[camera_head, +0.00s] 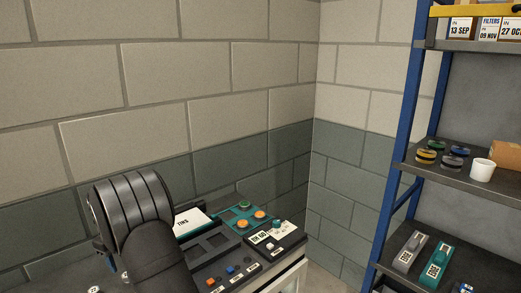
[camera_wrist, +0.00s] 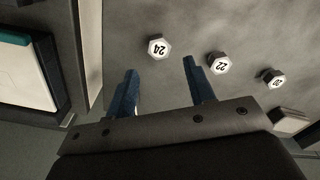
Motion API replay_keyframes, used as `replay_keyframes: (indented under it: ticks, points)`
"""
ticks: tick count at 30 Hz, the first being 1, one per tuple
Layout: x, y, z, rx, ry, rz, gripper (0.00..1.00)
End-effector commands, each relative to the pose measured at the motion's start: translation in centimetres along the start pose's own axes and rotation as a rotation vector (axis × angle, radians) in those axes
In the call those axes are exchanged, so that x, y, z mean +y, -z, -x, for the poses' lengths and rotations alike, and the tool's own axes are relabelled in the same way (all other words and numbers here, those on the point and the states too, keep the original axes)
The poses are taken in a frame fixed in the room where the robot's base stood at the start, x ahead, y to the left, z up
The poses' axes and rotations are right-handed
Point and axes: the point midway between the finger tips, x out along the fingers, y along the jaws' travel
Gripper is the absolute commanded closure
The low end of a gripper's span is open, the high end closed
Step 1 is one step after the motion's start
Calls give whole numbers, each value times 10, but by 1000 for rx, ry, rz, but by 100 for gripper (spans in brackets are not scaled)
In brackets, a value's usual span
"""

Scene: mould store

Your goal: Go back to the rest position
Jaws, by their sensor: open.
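My gripper (camera_wrist: 160,88) shows in the wrist view. Its two blue fingers stand apart with nothing between them. Beyond the fingertips are white hexagonal pieces marked 24 (camera_wrist: 159,47), 22 (camera_wrist: 219,63) and a third (camera_wrist: 272,77) whose mark is hard to read. They sit on a grey surface (camera_wrist: 190,20), apart from the fingers. In the head view my dark ribbed arm rises at the lower left, and my gripper cannot be made out there.
A blue-framed shelf rack (camera_head: 404,110) stands at the right, with a white cup (camera_head: 482,170). Block walls close the corner.

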Motion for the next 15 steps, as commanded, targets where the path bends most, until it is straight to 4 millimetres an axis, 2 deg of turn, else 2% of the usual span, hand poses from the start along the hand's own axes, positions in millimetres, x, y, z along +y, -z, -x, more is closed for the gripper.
replay_keyframes:
  ticks: [1,8,9,12,15]
  points:
    - [0,-1,-12,-4,2,0,51]
    - [0,-1,-56,-3,2,0,51]
    - [0,0,-57,0,0,0,51]
    - [0,0,-36,3,-2,0,51]
    - [0,0,-27,2,-1,0,51]
